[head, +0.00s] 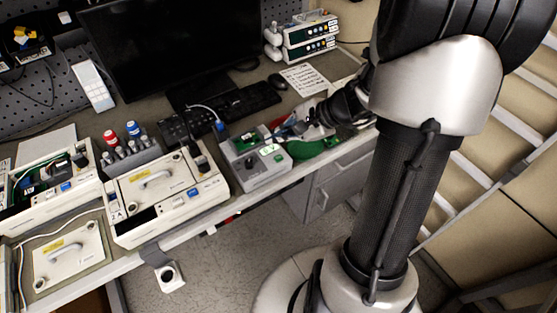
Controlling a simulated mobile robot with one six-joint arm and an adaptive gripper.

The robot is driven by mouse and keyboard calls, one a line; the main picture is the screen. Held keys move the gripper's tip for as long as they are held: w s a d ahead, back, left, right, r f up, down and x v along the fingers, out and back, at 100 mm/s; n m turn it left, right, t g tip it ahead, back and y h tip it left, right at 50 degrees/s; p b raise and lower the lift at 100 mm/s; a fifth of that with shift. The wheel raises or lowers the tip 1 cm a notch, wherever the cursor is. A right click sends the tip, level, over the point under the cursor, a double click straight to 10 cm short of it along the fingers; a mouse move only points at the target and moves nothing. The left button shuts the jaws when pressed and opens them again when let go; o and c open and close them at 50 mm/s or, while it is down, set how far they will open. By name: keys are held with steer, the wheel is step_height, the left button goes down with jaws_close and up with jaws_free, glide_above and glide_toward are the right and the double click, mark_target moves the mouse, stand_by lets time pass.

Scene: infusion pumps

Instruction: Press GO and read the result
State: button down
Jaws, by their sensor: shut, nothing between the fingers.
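A grey tester box (258,171) stands at the front edge of the bench, with a green board at its upper side. A bright green-and-white patch (266,150) on its top may be the GO button or a small display; its writing is too small to read. My gripper (306,127) is to the right of the box, above the bench and a green board or mat there. It is shut and appears empty. Its fingertips are small and partly lost among the parts behind them. I cannot tell whether they touch anything.
Opened pump units (168,196) fill the bench left of the box. A keyboard (238,101) and monitor (165,45) stand behind. My arm covers the right side. Open floor (235,248) shows below the bench.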

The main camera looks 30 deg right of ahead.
mark_target(278, 160)
steer(key=shift+f+b, duration=2)
steer(key=shift+f, duration=0.8)
steer(key=shift+f, duration=0.1)
steer(key=shift+f+b, duration=0.3)
steer(key=shift+b, duration=0.2)
steer(key=shift+f+b, duration=0.35)
steer(key=shift+f, duration=0.05)
steer(key=shift+r, duration=0.1)
steer(key=shift+r+p, duration=0.6)
steer(key=shift+r, duration=0.1)
steer(key=shift+r, duration=0.1)
step_height(278, 160, up, 5)
steer(key=p, duration=0.4)
